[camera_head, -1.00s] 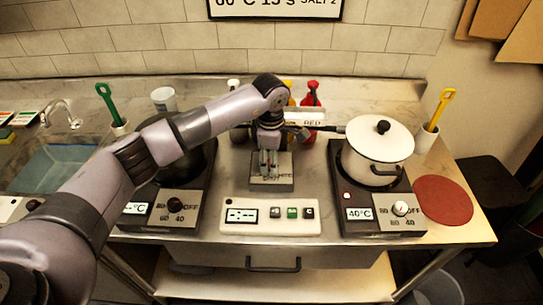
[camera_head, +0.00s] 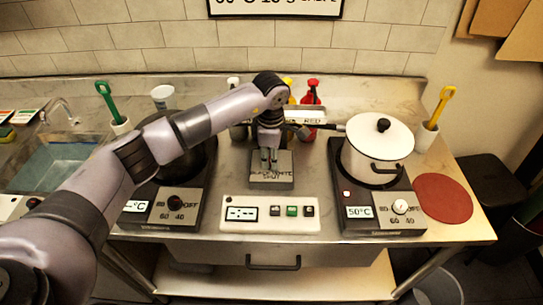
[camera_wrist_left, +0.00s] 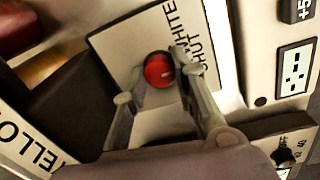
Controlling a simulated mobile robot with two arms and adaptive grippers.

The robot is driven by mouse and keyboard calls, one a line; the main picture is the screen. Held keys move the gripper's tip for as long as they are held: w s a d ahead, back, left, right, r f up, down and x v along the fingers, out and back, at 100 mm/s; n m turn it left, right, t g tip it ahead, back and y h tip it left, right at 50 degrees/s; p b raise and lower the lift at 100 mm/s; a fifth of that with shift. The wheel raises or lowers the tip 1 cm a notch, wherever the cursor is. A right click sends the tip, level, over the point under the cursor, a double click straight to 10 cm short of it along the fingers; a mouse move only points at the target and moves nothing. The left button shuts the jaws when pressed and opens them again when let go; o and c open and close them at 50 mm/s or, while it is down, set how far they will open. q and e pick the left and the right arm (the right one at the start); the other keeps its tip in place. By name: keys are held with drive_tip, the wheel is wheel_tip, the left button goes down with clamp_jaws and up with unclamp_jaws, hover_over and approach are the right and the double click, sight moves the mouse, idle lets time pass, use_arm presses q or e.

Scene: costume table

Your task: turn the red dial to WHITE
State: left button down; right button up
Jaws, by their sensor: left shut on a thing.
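The red dial (camera_wrist_left: 158,70) sits on a pale plate with the words WHITE and SHUT showing in the left wrist view. A small light mark shows on the right part of its face. My left gripper (camera_wrist_left: 160,88) is shut on the dial, one finger on either side. In the head view my left gripper (camera_head: 268,160) points down onto the grey dial box (camera_head: 272,182), lettered BLACK, WHITE and SHUT; the dial itself is hidden there. My right gripper is not in view.
A white pot (camera_head: 376,157) stands on the right hot plate, whose display (camera_head: 359,212) reads 50°C. A dark pan (camera_head: 180,160) is on the left one, partly behind my arm. A control panel (camera_head: 269,213) lies in front; bottles (camera_head: 312,97) stand behind.

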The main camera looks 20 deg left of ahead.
use_arm(q)
drive_tip(key=shift+f+n+b, duration=0.15)
drive_tip(key=shift+n+b, duration=1.25)
drive_tip(key=shift+n, duration=0.4)
drive_tip(key=shift+n+b, duration=0.7)
drive_tip(key=shift+n, duration=0.5)
drive_tip(key=shift+d+n+b, duration=0.1)
drive_tip(key=shift+n+b, duration=0.5)
drive_tip(key=shift+n, duration=0.8)
drive_tip(key=shift+r, duration=0.2)
drive_tip(key=c, duration=1.3)
unclamp_jaws()
drive_tip(key=shift+r, duration=0.1)
